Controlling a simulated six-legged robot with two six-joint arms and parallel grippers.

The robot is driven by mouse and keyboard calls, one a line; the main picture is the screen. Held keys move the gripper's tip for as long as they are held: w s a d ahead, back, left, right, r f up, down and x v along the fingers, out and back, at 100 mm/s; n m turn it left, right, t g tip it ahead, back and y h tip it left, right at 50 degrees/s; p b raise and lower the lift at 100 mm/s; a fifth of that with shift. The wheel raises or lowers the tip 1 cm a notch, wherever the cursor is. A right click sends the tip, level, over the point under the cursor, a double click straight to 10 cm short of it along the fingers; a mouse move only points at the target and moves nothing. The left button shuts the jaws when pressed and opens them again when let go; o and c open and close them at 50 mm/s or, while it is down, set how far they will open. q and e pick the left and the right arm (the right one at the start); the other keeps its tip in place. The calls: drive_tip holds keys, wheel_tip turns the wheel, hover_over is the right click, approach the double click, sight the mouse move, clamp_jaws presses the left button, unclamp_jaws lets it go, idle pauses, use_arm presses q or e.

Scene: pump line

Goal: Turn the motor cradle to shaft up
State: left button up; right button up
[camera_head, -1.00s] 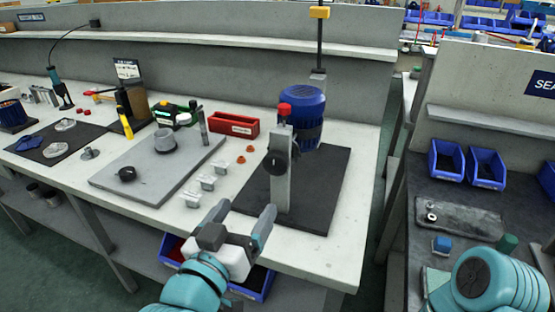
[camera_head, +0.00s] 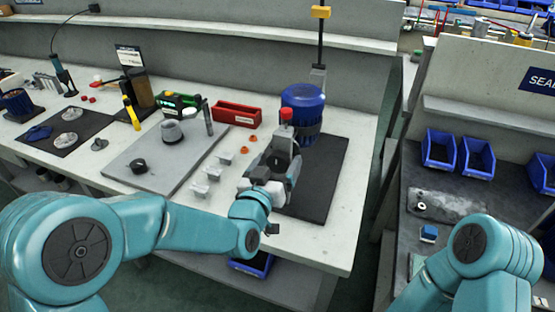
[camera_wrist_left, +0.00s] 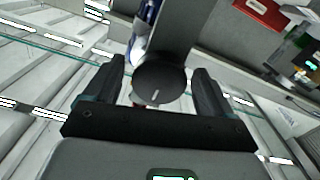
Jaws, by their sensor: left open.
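The motor cradle is a grey post with a red cap (camera_head: 286,115), holding a blue motor (camera_head: 303,97) over a dark mat (camera_head: 318,190). The motor's broad blue end faces up and towards me; I cannot make out its shaft. My left gripper (camera_head: 272,165) is at the post and covers its front. In the left wrist view, the left gripper (camera_wrist_left: 157,88) is open, with a finger on each side of the cradle's round black knob (camera_wrist_left: 158,84). The knob bears a short white mark. I cannot tell whether the fingers touch it. My right gripper is outside the views.
Small grey fixtures (camera_head: 207,173) and orange caps (camera_head: 247,150) lie left of the mat. A grey plate (camera_head: 150,178) and a red bin (camera_head: 237,114) are farther left and back. A tall pole (camera_head: 320,45) stands behind the motor.

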use_arm(q)
drive_tip(key=shift+w, duration=0.15)
drive_tip(key=shift+c, duration=0.3)
drive_tip(key=c, duration=1.4)
drive_tip(key=b, duration=0.1)
drive_tip(key=m+b, duration=0.1)
drive_tip(key=b, duration=0.1)
drive_tip(key=shift+f+m, duration=0.25)
drive_tip(key=shift+m, duration=0.05)
drive_tip(key=shift+c, duration=0.2)
drive_tip(key=shift+d+r+m+b, duration=0.15)
drive_tip(key=shift+m+b, duration=0.2)
drive_tip(key=shift+m, duration=0.25)
drive_tip(key=shift+r, duration=0.1)
drive_tip(key=o, duration=1.5)
